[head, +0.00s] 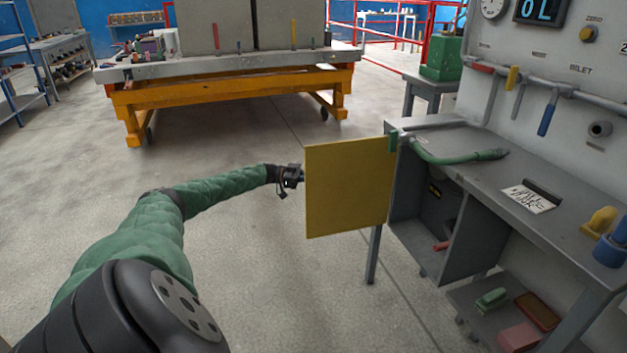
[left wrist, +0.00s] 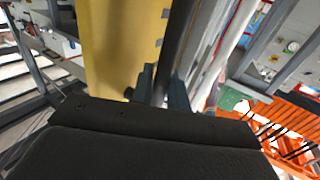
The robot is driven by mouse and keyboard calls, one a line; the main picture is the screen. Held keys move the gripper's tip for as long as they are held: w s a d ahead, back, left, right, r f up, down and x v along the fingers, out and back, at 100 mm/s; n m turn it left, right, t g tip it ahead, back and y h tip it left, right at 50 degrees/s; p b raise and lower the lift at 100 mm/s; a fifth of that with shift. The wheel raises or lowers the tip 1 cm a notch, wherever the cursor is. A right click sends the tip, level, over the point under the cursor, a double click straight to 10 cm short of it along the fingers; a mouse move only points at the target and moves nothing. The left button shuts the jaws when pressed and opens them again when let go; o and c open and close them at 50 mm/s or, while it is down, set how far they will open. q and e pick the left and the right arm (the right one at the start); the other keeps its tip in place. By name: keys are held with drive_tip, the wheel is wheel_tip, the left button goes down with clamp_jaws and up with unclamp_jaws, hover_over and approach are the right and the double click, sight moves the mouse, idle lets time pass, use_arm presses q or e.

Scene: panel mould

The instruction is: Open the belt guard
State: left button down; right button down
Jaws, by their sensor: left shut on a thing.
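The belt guard (head: 347,190) is a flat yellow panel standing upright at the left end of the grey bench. Its right edge meets the bench near a green fitting (head: 393,139), and it stands swung out to the left, with the bench's front space uncovered. My left gripper (head: 294,176) is at the guard's left edge. In the left wrist view the fingers (left wrist: 161,88) are shut on a dark upright bar (left wrist: 173,55), apparently the guard's handle, beside the yellow panel (left wrist: 110,45). The far side of the guard is hidden. My right gripper is out of view.
The grey bench (head: 480,170) carries a green hose (head: 455,158) and a paper note (head: 528,198). Below it is an open bay (head: 440,225) and a low shelf with brushes and blocks. An orange-framed table (head: 230,90) stands behind. The floor around the guard is clear.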

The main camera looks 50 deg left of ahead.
use_arm(q)
drive_tip(key=shift+a, duration=0.1)
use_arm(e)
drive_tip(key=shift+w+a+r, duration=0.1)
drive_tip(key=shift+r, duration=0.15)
use_arm(q)
drive_tip(key=c, duration=1.7)
unclamp_jaws()
